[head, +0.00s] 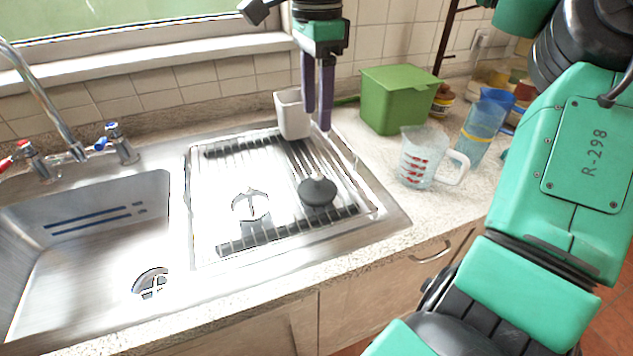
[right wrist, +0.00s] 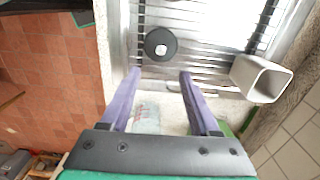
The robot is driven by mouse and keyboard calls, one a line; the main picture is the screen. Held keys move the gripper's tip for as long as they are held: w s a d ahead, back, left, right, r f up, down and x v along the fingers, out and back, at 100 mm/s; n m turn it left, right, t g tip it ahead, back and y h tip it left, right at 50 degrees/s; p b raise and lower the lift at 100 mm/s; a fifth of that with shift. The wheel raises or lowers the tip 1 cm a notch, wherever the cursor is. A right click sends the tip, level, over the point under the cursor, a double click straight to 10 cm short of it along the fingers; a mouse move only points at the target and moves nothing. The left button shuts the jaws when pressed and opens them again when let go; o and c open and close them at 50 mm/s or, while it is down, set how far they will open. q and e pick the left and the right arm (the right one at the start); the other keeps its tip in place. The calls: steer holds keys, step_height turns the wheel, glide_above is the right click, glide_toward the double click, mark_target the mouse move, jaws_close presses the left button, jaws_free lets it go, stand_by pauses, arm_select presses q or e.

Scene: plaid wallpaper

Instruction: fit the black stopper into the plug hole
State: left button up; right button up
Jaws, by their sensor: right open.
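The black stopper (head: 317,191) lies on the ribbed draining board (head: 222,170), right of the sink basin. In the right wrist view the stopper (right wrist: 161,45) is a dark disc with a light centre, just beyond the fingertips. The plug hole (head: 151,284) is in the basin floor at the lower left, with a cross-shaped grate. My right gripper (head: 318,118) points down above the back of the draining board. Its purple fingers are apart and empty in the right wrist view (right wrist: 160,73). My left gripper is not in view.
A white square cup (head: 291,116) stands just behind the right gripper. A green lidded box (head: 398,100), a measuring jug (head: 424,158) and a blue-tinted glass (head: 478,130) stand on the counter to the right. The tap (head: 42,100) rises behind the basin. The basin is otherwise clear.

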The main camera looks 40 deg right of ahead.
mark_target(318, 174)
step_height(318, 174, down, 15)
steer(key=shift+d+f, duration=0.1)
steer(key=shift+d, duration=0.05)
jaws_close()
